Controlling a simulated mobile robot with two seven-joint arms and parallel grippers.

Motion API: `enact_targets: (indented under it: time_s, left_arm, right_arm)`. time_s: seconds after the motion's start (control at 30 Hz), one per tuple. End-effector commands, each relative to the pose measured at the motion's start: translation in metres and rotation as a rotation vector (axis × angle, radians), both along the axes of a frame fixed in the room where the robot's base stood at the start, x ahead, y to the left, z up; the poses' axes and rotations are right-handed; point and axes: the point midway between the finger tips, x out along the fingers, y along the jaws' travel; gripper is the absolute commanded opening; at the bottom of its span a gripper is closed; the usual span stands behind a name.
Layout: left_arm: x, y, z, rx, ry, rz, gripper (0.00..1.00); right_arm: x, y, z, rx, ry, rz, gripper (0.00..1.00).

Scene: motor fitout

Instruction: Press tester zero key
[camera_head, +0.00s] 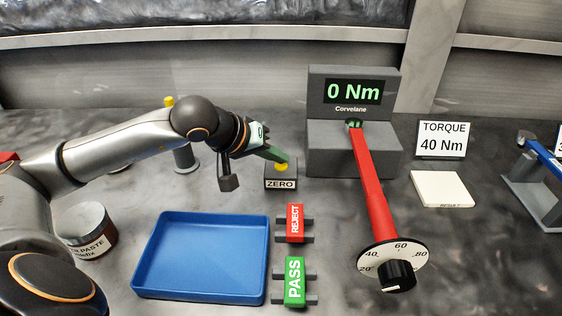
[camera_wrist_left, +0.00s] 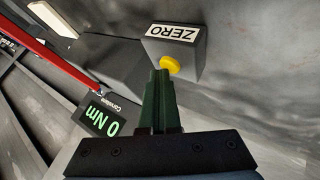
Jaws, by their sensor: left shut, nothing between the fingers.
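The zero key is a yellow button (camera_head: 282,167) on top of a dark block labelled ZERO (camera_head: 280,183), left of the torque tester (camera_head: 352,150). The tester display (camera_head: 352,92) reads 0 Nm. My left gripper (camera_head: 285,158) is shut and empty, with its green fingertips right at the yellow button. In the left wrist view the closed fingers (camera_wrist_left: 162,75) reach to the edge of the yellow button (camera_wrist_left: 170,65); I cannot tell whether they touch it or whether it is pressed down. My right gripper is not in view.
A red torque wrench (camera_head: 369,180) with a dial (camera_head: 398,258) extends forward from the tester. A blue tray (camera_head: 205,292), a REJECT tag (camera_head: 295,222) and a PASS tag (camera_head: 294,281) lie in front. A TORQUE 40 Nm sign (camera_head: 443,139) and white pad (camera_head: 442,188) are right.

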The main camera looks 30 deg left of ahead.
Motion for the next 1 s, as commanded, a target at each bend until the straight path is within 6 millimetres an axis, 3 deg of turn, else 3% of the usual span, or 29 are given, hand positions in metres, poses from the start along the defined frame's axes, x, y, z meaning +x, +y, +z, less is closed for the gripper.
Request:
enact_targets:
  time_s: [0.4,0.77,1.0]
  left_arm:
    - [0.0,0.0,0.018,0.0,0.002,-0.001,0.0]
    - [0.0,0.0,0.019,0.0,0.001,-0.001,0.0]
    - [0.0,0.0,0.04,-0.001,-0.001,-0.001,0.0]
  right_arm:
    - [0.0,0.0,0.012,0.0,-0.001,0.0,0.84]
    - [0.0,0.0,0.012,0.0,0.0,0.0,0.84]
    - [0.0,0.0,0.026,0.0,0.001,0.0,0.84]
